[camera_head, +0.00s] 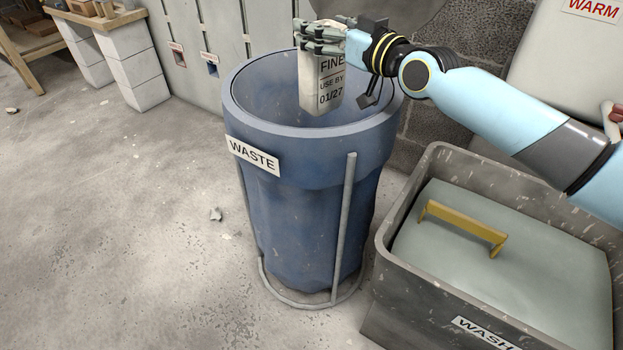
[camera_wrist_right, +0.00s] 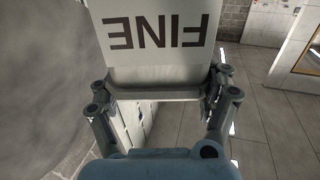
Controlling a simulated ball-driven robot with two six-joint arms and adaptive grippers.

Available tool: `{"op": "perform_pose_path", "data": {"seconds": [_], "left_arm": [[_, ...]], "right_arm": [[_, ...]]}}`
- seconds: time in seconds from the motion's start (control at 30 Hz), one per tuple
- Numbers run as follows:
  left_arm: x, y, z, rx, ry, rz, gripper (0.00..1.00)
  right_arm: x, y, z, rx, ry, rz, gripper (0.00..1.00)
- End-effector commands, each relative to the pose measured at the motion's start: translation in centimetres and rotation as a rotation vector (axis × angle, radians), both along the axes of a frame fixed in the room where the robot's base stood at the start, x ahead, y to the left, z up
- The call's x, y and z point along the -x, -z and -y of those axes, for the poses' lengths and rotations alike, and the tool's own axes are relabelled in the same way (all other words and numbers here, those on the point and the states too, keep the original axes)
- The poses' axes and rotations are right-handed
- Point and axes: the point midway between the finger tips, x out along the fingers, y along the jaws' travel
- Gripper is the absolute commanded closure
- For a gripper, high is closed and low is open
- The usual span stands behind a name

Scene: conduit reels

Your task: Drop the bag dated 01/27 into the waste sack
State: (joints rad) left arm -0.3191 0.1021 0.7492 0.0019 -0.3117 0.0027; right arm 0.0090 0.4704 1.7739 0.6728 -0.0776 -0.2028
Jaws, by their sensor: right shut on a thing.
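The bag (camera_head: 327,88) is pale and reads FINE, USE BY 01/27. It hangs upright from my right gripper (camera_head: 322,38), which is shut on its top. The bag's lower part shows against the inside of the waste sack (camera_head: 305,200), a blue round sack labelled WASTE with an open top. The bag appears over or within the sack's mouth; its exact height is hard to tell. In the right wrist view the bag (camera_wrist_right: 160,40) sits between the fingers with FINE upside down. My left gripper is not in view.
A grey tub (camera_head: 400,285) labelled WASH, with a lid and yellow handle (camera_head: 462,227), stands right of the sack under my right arm. A container labelled WARM (camera_head: 545,70) is behind. A workbench (camera_head: 75,20) stands at the back left. The floor at left is mostly clear.

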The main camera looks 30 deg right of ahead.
Motion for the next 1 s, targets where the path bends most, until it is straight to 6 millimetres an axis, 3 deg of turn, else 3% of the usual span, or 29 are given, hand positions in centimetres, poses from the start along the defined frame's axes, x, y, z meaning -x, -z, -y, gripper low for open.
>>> {"op": "perform_pose_path", "data": {"seconds": [0.03, 0.07, 0.2, 0.67, 0.87, 1.0], "left_arm": [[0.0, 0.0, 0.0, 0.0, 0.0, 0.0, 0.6], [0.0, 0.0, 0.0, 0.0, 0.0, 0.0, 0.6], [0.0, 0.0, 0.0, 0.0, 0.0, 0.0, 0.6], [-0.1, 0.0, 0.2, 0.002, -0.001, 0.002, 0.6], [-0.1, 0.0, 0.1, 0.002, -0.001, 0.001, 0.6], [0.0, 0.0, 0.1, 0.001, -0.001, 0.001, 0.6]], "right_arm": [[0.0, -0.1, 0.0, 0.0, 0.0, 0.001, 0.8], [0.0, -0.1, 0.0, 0.0, 0.0, 0.001, 0.2], [0.0, 0.0, 0.0, 0.0, 0.0, 0.0, 0.02], [0.0, -0.7, -0.1, 0.003, -0.004, -0.001, 0.0], [0.0, -2.5, 0.0, 0.005, -0.002, 0.001, 0.0], [0.0, -5.6, 0.0, 0.008, -0.002, 0.005, 0.0]]}}
